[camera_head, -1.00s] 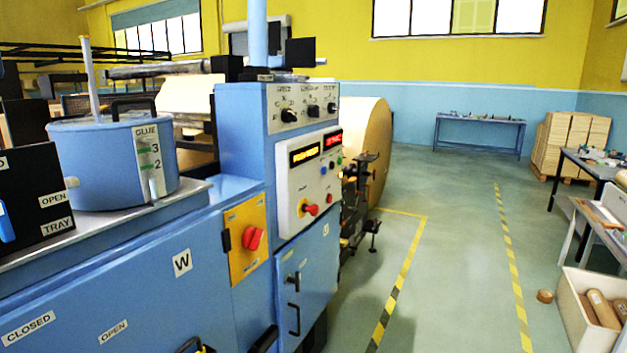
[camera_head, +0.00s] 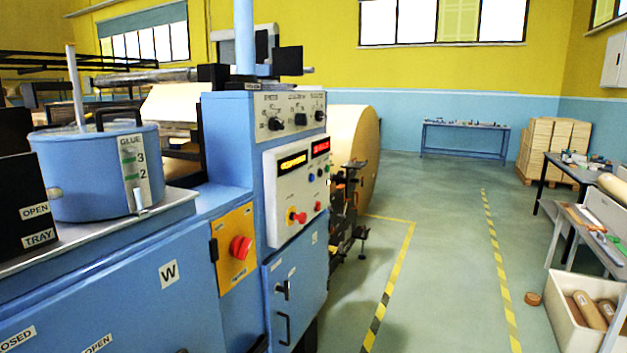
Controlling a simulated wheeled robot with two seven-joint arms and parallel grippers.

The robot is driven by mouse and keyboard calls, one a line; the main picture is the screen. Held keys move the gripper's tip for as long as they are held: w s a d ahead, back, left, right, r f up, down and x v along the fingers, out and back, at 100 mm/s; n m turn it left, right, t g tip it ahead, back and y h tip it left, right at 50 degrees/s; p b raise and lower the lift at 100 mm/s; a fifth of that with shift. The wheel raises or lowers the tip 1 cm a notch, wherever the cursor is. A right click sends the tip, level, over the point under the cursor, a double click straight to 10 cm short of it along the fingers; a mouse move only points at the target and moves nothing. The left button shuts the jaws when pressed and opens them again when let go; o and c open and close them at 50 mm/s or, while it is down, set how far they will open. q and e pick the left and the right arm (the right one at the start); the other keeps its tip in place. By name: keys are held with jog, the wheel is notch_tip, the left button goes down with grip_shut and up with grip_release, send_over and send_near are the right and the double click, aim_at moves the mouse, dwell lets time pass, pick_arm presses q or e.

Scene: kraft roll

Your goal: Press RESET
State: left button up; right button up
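The blue machine cabinet (camera_head: 228,130) carries a white control panel (camera_head: 284,205) with two lit displays, several small round buttons and a red knob (camera_head: 299,217). The button labels are too small to read, so I cannot tell which one is RESET. Above the panel is a grey plate with black rotary knobs (camera_head: 300,119). Below left, a red rotary switch (camera_head: 241,248) sits on a yellow plate. Neither of my grippers is in view.
A blue glue pot (camera_head: 85,175) stands on the machine's ledge at left. A large kraft roll (camera_head: 358,150) is behind the panel. The floor aisle (camera_head: 445,240) is clear between striped lines. A bin with rolls (camera_head: 572,318) and tables stand at right.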

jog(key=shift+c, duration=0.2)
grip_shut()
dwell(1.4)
